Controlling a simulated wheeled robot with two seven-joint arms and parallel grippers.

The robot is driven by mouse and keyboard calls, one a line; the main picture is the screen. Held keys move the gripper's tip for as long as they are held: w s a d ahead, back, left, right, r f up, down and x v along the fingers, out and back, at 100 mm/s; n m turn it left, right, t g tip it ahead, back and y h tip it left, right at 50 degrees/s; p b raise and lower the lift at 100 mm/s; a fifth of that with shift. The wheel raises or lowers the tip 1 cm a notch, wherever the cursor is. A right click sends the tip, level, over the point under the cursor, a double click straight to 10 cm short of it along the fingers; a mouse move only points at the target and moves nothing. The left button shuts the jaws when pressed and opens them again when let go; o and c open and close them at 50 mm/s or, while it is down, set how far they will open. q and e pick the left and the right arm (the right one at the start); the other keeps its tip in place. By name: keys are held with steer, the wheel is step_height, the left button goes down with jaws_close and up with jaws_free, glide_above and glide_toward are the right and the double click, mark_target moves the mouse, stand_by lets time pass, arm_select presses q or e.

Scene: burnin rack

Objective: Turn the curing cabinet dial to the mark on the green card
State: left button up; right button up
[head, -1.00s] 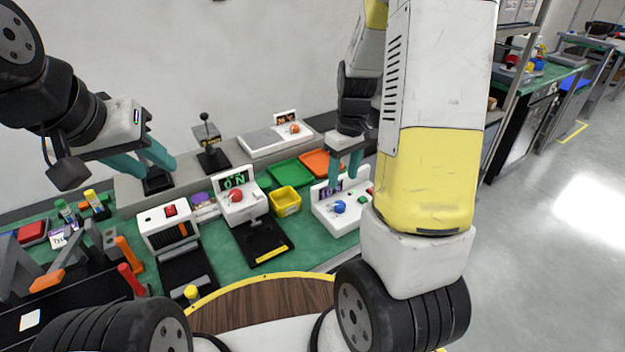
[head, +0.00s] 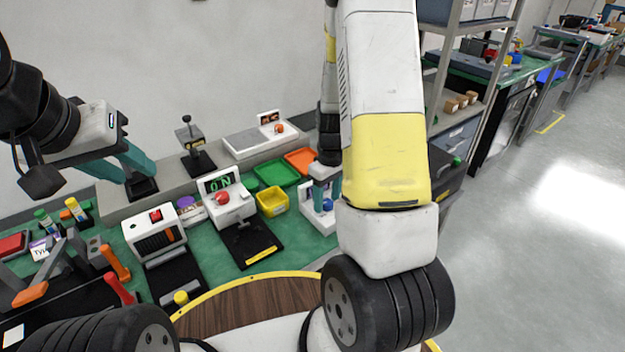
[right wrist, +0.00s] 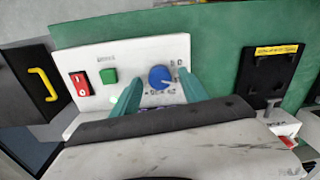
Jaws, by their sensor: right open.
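The blue dial (right wrist: 160,77) sits on the white front panel (right wrist: 130,62) of a box in the right wrist view, with small marks printed around it. My right gripper (right wrist: 157,90) is open, with one teal finger on each side of the dial; I cannot tell whether they touch it. In the head view the dial (head: 327,204) and its white box (head: 318,218) are partly hidden behind my right arm and gripper (head: 326,190). My left gripper (head: 125,165) is open and empty above the left of the bench. I cannot make out a green card.
The box panel also has a red switch (right wrist: 80,84) and a green button (right wrist: 108,76). Left of it in the head view are a yellow bin (head: 272,204) and a white device with a red knob (head: 222,198). Green (head: 277,174) and orange trays (head: 300,160) lie behind.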

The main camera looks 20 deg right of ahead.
jaws_close()
steer(key=m, duration=0.4)
steer(key=shift+d+m, duration=0.1)
steer(key=shift+m, duration=2.8)
jaws_free()
